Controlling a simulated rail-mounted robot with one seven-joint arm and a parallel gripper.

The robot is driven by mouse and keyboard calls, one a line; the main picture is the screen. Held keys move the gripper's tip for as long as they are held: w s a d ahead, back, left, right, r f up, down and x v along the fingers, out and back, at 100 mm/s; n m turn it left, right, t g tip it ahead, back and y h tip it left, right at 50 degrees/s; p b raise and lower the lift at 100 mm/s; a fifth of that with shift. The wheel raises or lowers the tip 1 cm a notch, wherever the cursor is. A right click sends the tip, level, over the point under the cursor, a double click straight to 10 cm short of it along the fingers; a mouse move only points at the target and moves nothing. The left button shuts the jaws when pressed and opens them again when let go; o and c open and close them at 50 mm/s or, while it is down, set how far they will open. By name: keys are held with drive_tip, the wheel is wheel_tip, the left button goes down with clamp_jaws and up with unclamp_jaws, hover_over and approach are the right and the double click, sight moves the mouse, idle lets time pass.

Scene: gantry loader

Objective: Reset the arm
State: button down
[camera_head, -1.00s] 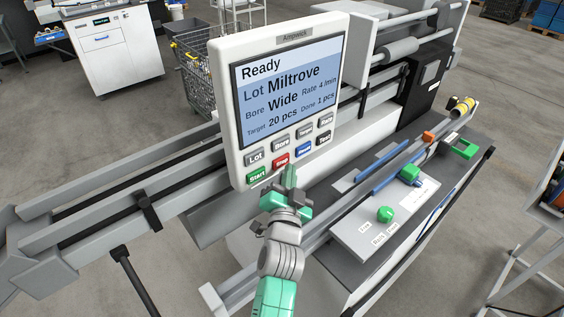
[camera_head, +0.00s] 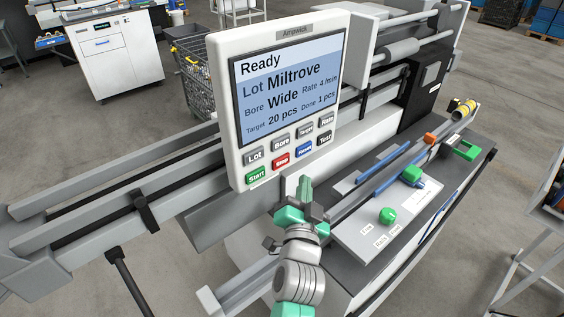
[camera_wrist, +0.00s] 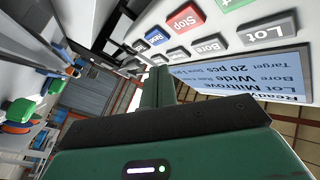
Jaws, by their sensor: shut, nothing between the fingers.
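My gripper (camera_head: 304,190) is in front of and below the panel's button rows in the head view, fingers pointing up and apart from the buttons. It is shut with nothing seen between the fingers. In the wrist view the green fingers (camera_wrist: 158,87) are together, with the panel's buttons beyond them. The control panel (camera_head: 228,110) shows "Ready", Lot Miltrove, Bore Wide, Rate 4/min, Target 20 pcs and Done 1 pcs. Its buttons include the green Start (camera_head: 256,175) and red Stop (camera_head: 282,160).
Long grey rails (camera_head: 100,200) run to the left. A wire cart (camera_head: 195,80) stands behind the panel.

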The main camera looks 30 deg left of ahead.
idle(0.3)
drive_tip(key=s+d+r+n+t, duration=0.2)
drive_tip(key=s+d+r, duration=0.15)
drive_tip(key=r, duration=0.65)
drive_tip(key=s+d+r+n+t, duration=0.1)
drive_tip(key=s+d+r, duration=0.3)
drive_tip(key=r, duration=0.6)
drive_tip(key=s+d+r+t+h, duration=0.2)
drive_tip(key=s+d+r+h, duration=0.2)
drive_tip(key=s+d+r, duration=0.3)
drive_tip(key=s+d+r+t+h, duration=0.2)
drive_tip(key=s+d+r+h, duration=0.15)
drive_tip(key=s+r, duration=0.45)
wheel_tip(320, 180, up, 11)
drive_tip(key=p, duration=1.2)
drive_tip(key=shift+s+r, duration=0.15)
